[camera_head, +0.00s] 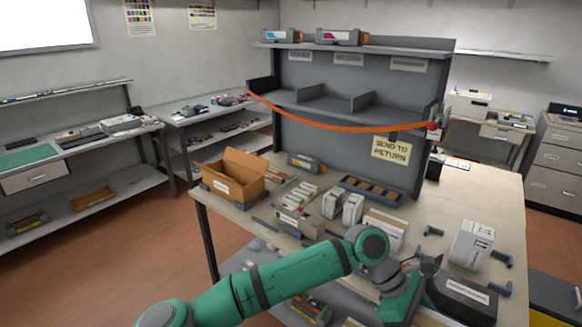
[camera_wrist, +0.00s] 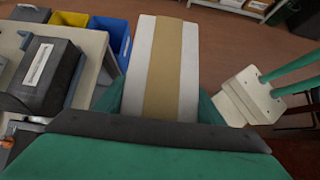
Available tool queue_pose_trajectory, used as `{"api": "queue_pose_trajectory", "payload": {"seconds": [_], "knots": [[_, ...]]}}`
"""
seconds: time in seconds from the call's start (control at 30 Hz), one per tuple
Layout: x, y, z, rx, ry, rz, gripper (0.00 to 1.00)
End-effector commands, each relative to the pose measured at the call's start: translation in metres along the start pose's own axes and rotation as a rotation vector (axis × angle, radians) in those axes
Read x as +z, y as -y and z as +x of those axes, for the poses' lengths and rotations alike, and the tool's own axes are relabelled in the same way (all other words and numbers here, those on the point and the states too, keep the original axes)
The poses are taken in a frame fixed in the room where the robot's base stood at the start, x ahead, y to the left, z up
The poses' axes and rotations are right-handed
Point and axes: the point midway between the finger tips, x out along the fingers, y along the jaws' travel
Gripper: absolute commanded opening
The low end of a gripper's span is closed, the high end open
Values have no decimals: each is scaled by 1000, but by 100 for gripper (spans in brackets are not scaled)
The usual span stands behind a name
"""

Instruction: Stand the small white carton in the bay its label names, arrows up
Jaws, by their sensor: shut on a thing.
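My gripper (camera_wrist: 160,108) is shut on a white carton (camera_wrist: 136,70) with a tan tape strip along its face. The carton lies between the green fingers in the wrist view; its label and arrows are not visible there. In the head view my green hand (camera_head: 403,298) is at the table's near edge; I cannot make out the fingertips or held carton there. The rack's middle shelf (camera_head: 300,101) is divided into bays, which look empty. Small labels (camera_head: 348,59) hang above them, too small to read. An orange strap (camera_head: 330,122) crosses the rack's front.
A yellow sign (camera_head: 391,149) reads "SEND TO RETURN". Another white carton (camera_head: 472,245) stands on the table at right, behind a black box (camera_head: 462,297). An open brown box (camera_head: 234,175), smaller white cartons (camera_head: 352,209) and a dark tray (camera_head: 371,190) crowd the table.

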Motion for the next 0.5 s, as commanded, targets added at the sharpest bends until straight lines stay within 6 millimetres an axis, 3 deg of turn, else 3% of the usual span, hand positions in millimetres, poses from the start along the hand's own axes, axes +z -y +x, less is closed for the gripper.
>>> {"api": "queue_pose_trajectory", "payload": {"seconds": [0.5], "knots": [[3,-26,20,143,-7,-141,23]]}}
